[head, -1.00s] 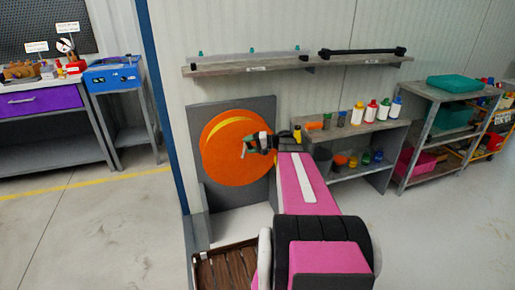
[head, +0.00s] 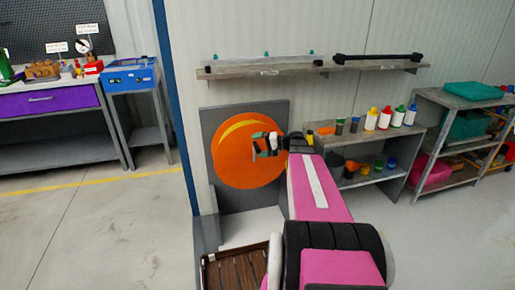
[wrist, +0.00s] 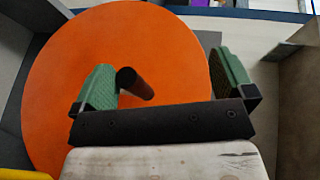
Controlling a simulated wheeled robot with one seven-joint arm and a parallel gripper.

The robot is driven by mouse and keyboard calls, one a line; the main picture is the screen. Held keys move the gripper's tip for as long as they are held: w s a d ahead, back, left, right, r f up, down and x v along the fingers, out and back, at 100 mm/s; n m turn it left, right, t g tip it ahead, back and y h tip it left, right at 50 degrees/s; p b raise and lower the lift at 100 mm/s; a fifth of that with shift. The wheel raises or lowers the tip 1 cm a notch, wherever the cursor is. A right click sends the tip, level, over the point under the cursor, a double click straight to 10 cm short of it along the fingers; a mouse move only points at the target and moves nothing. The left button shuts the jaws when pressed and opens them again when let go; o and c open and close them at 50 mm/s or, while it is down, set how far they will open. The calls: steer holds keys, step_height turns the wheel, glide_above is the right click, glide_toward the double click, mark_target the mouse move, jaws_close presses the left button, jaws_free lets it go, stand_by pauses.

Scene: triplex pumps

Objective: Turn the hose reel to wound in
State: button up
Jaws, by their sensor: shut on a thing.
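The hose reel is a large orange disc (head: 228,165) with a yellow arc near its upper left, mounted on a grey back panel (head: 270,108). It also fills much of the wrist view (wrist: 80,60). A dark cylindrical handle (wrist: 135,84) sticks out from the disc. My gripper (head: 264,146) is at the right part of the disc, with green-padded fingers. In the wrist view my gripper (wrist: 165,80) has the handle between its fingers, close to the left one. The handle's contact surfaces are partly hidden.
A wall shelf (head: 300,71) hangs above the reel. A low shelf with bottles (head: 371,119) stands to its right, close to my arm. A brown slatted crate (head: 232,270) sits in front of the reel. Open floor (head: 110,230) lies to the left.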

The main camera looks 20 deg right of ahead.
steer(key=shift+s+d+r, duration=0.2)
steer(key=shift+s+r, duration=0.15)
steer(key=shift+r, duration=0.3)
steer(key=shift+s+d+r, duration=0.2)
steer(key=shift+s+r, duration=0.1)
steer(key=shift+r, duration=0.35)
steer(key=shift+s+d+r, duration=0.3)
steer(key=shift+r, duration=0.15)
steer(key=c, duration=0.6)
steer(key=shift+s+d+r, duration=0.4)
steer(key=shift+d+r, duration=0.2)
steer(key=shift+r, duration=0.3)
steer(key=shift+s+d+r, duration=0.4)
steer(key=shift+d+r, duration=0.2)
steer(key=shift+r, duration=0.3)
steer(key=shift+s+d+r, duration=0.4)
steer(key=shift+d+r, duration=0.2)
steer(key=shift+r, duration=0.3)
steer(key=shift+o, duration=0.2)
